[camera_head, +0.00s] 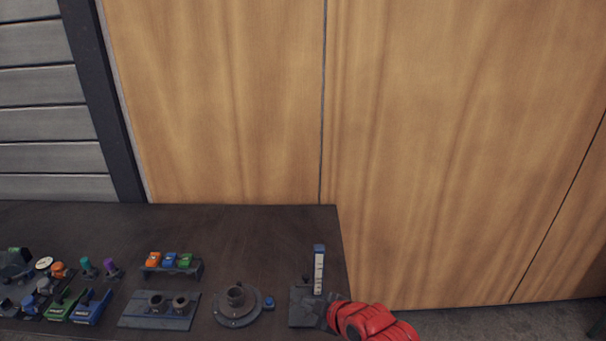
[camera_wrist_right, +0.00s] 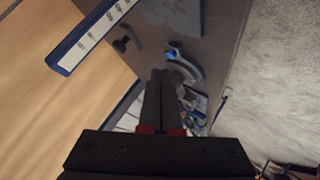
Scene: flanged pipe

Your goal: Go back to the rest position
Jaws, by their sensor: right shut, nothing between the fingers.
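My right gripper (camera_head: 331,314) is at the right end of the dark table, low in the head view, with its red arm coming in from the lower right. In the right wrist view its dark fingers (camera_wrist_right: 161,88) are together and empty. The round flanged pipe (camera_head: 236,303) stands on the table to the left of the gripper, apart from it. A white scale post with a blue top (camera_head: 319,268) stands upright on a dark plate (camera_head: 301,308) close to the gripper. The post also shows large in the wrist view (camera_wrist_right: 92,34). My left gripper is not in view.
A blue knob (camera_head: 269,303) sits beside the flange. To the left are a plate with two round fittings (camera_head: 158,322), a rack of coloured blocks (camera_head: 171,267) and several small parts and tools. The table's back middle (camera_head: 250,235) is clear. A wooden wall (camera_head: 230,100) stands behind.

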